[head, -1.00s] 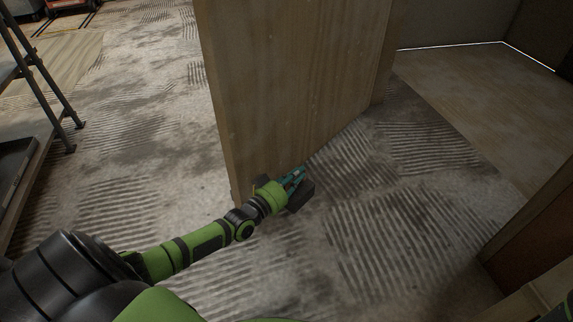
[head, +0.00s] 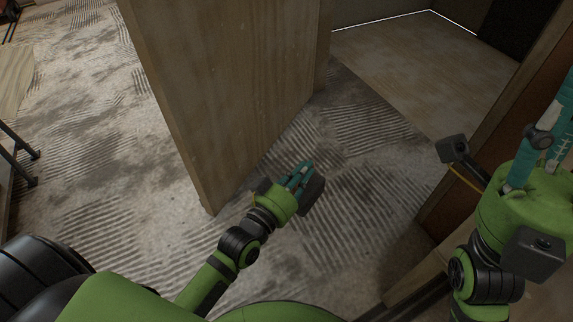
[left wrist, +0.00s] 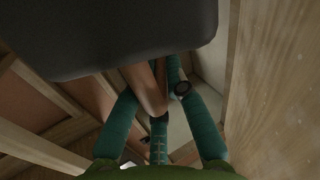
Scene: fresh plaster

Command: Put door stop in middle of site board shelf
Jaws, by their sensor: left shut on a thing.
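My left gripper (head: 303,172) is low over the floor, close to the free edge side of the wooden door. In the left wrist view its teal fingers close around a brown wedge-shaped piece, which looks like the door stop (left wrist: 147,90). A dark block covers the upper part of that view and hides some of the piece. In the head view the door stop cannot be made out between the fingers. My right gripper (head: 545,130) is at the right edge with its fingertips cut off. I cannot identify the site board shelf in these frames.
The wooden door (head: 225,85) stands open just beyond my left gripper. A wooden frame edge (head: 490,130) rises on the right, near my right arm. Part of a dark metal stand (head: 18,150) shows at the left. The ridged floor (head: 110,140) between is clear.

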